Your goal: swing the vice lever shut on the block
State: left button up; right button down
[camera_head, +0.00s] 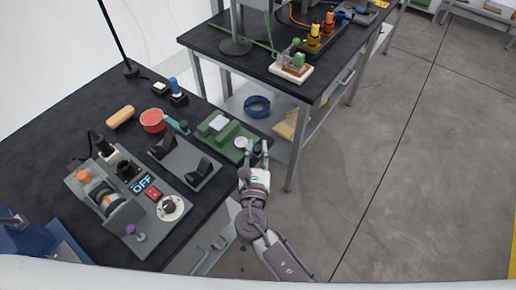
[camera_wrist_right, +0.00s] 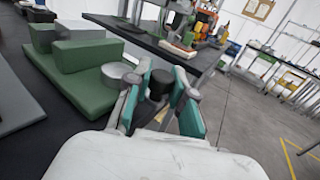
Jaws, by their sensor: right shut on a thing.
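The green vice (camera_head: 228,138) sits at the right edge of the near dark bench, and its green base also shows in the wrist view (camera_wrist_right: 78,92). A pale block (camera_head: 217,123) sits on it between green jaw parts. A round grey pivot (camera_head: 241,143) stands at the vice's right end, also seen in the wrist view (camera_wrist_right: 118,75). My right gripper (camera_head: 254,153) is beside this pivot, past the bench edge. In the wrist view its green-padded fingers (camera_wrist_right: 162,95) are shut around the lever's black knob (camera_wrist_right: 160,82). The lever's arm is mostly hidden by the fingers. My left gripper is out of view.
A grey plate with black supports (camera_head: 185,163) and a control box with an OFF display (camera_head: 130,195) lie left of the vice. A red round container (camera_head: 152,121) is behind. A second bench (camera_head: 275,45) stands beyond, and open floor (camera_head: 420,150) lies right.

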jog(key=c, duration=1)
grip_release()
jog(key=shift+s+a, duration=0.1)
jog(key=s, duration=1.2)
